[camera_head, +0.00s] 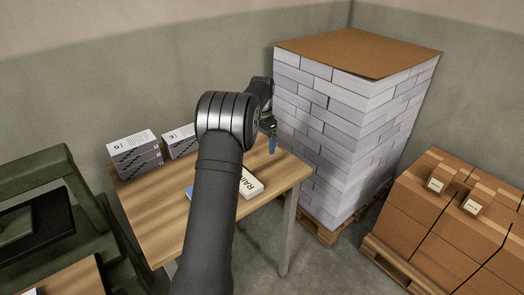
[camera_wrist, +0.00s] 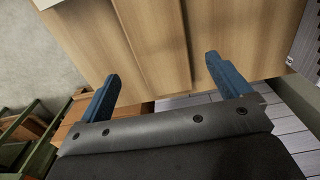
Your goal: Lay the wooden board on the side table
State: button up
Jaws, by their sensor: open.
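A wooden table (camera_head: 160,213) stands in the middle of the head view. My gripper (camera_head: 270,138) is over its far right part, with one blue finger showing, pointing down. In the wrist view my gripper (camera_wrist: 162,68) is open, its blue fingers apart with nothing held between them. No separate wooden board is clear in the head view. A smaller wooden surface (camera_head: 75,281) is cut off at the lower left.
A tall stack of white packs (camera_head: 335,118) under a brown sheet (camera_head: 360,50) stands close right of my gripper. Printed boxes (camera_head: 135,155) and a white book (camera_head: 250,185) lie on the table. Cardboard boxes (camera_head: 425,218) fill the right. A green frame (camera_head: 35,165) is at left.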

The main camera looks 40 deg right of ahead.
aim_at(262, 156)
notch_tip(262, 156, up, 6)
dwell(0.5)
notch_tip(262, 156, down, 12)
jog(key=shift+r, duration=1.65)
